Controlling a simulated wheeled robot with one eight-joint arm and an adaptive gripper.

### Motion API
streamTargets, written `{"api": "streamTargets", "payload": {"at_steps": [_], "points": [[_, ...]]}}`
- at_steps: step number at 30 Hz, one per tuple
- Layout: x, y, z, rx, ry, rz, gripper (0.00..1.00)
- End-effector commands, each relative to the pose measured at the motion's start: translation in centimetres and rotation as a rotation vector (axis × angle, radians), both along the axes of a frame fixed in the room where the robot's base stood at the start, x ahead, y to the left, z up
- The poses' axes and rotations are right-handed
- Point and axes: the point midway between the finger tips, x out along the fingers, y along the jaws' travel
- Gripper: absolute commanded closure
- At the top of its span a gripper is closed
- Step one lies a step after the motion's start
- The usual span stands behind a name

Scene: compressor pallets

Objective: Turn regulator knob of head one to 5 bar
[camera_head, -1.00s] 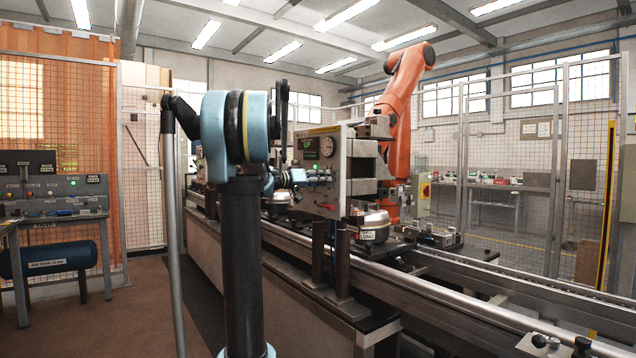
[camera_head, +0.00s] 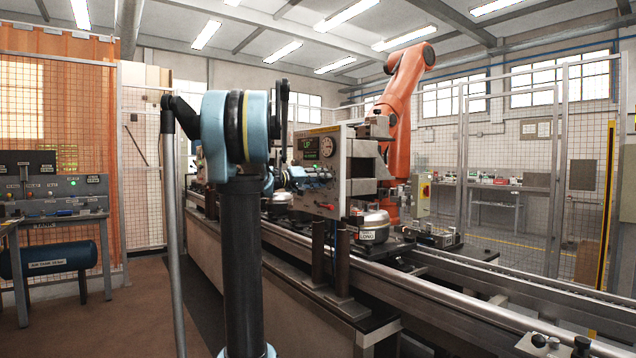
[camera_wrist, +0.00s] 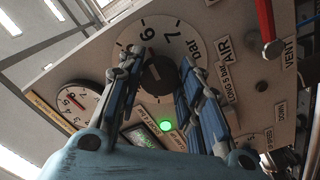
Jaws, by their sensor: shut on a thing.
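The regulator knob (camera_wrist: 158,74) is a dark round knob at the centre of a white dial plate (camera_wrist: 190,48) on the grey panel. The plate carries the figures 6 and 7 and the word "bar". A small reddish mark at the knob's edge lies near the 6. My gripper (camera_wrist: 160,80) has its blue fingers on both sides of the knob and is shut on it. The fingers cover part of the dial, so other figures are hidden. In the head view my gripper (camera_head: 312,178) is at the panel's face, and the knob cannot be made out.
A round pressure gauge (camera_wrist: 72,106), a green lamp (camera_wrist: 165,126) and a small display (camera_wrist: 142,138) are close by on the panel. A red lever (camera_wrist: 266,20) stands out near AIR and VENT labels. The conveyor (camera_head: 450,270) and an orange robot arm (camera_head: 398,95) are around the panel.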

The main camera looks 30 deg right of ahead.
Motion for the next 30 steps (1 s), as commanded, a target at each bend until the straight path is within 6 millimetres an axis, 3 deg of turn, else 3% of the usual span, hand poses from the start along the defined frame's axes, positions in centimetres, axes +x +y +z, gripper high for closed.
{"api": "streamTargets", "payload": {"at_steps": [15, 30], "points": [[0.28, 0.1, 0.01, -0.034, 0.435, 0.006, 0.9], [0.32, 0.14, 0.02, -0.048, 0.604, 0.008, 0.9]]}}
